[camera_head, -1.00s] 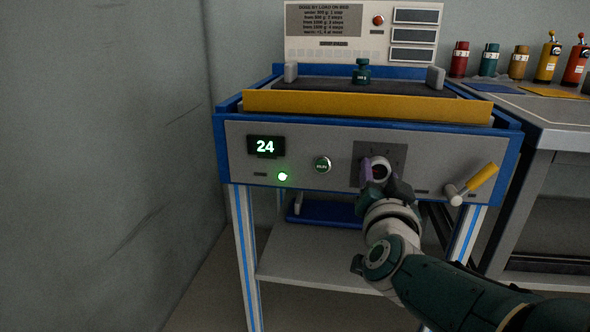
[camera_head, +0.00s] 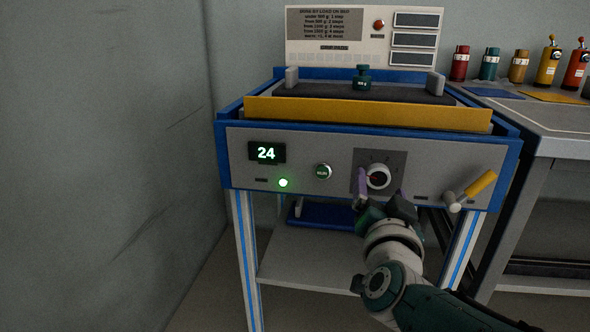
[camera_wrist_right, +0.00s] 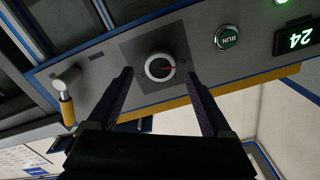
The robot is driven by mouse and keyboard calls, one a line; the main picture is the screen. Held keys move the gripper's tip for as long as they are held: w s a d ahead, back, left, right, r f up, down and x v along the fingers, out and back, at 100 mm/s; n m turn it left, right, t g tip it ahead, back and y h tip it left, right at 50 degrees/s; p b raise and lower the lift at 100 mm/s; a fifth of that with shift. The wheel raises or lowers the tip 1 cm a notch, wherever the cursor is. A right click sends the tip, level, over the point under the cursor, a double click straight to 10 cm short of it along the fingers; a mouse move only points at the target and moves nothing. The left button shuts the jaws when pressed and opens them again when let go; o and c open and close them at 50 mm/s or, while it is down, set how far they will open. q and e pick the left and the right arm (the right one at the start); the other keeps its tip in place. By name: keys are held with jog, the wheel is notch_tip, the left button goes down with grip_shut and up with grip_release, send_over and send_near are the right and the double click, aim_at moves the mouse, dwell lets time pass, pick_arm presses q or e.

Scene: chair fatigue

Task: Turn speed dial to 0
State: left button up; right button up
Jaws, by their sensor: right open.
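The speed dial (camera_head: 377,176) is a round pale knob on a dark square plate on the machine's front panel. My left gripper is not in view.
A display (camera_head: 267,153) reads 24, above a lit green lamp (camera_head: 283,183). A green RUN button (camera_head: 323,171) is left of the dial. A yellow-handled lever (camera_head: 480,184) is to the right. A green weight (camera_head: 362,80) stands on the machine's top. The left wall is bare.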

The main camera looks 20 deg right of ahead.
pick_arm(q)
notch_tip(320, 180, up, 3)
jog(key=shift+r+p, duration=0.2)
jog(key=shift+p, duration=1)
pick_arm(e)
jog(key=v, duration=0.7)
jog(key=shift+s, duration=0.3)
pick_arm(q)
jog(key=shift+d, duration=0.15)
pick_arm(e)
jog(key=shift+a, duration=0.15)
